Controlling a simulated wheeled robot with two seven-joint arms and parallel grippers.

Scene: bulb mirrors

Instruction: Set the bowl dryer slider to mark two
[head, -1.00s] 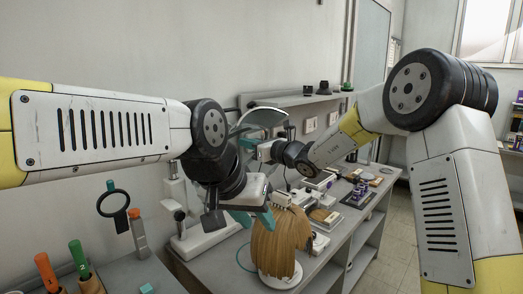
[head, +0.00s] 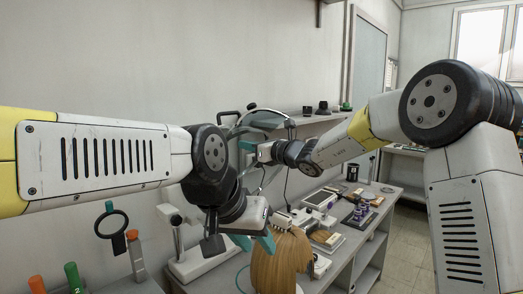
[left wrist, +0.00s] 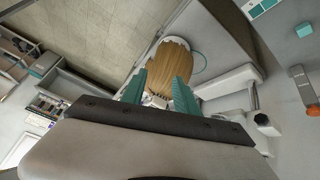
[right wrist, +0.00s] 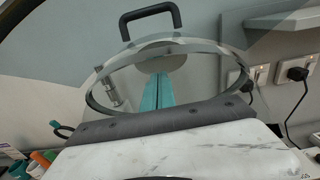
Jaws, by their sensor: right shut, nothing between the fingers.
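The bowl dryer shows in the head view as a clear rounded hood (head: 262,109) against the wall, partly hidden by my arms. In the right wrist view its wide clear bowl with a metallic rim (right wrist: 205,46) fills the middle, with a black handle (right wrist: 150,13) above it. My right gripper (head: 244,147) is at the hood; its fingers (right wrist: 158,78) are shut together and empty, in front of a grey disc. Contact cannot be told. I cannot make out a slider or its marks. My left gripper (head: 253,241) is open and empty above a blond wig, fingers apart in the left wrist view (left wrist: 158,84).
The blond wig (head: 278,262) stands on the bench below my left gripper. A white stand (head: 190,262) is left of it, and trays with small items (head: 356,217) lie to the right. A wall shelf (head: 318,117) is behind. Sockets and a cable (right wrist: 297,75) are right of the hood.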

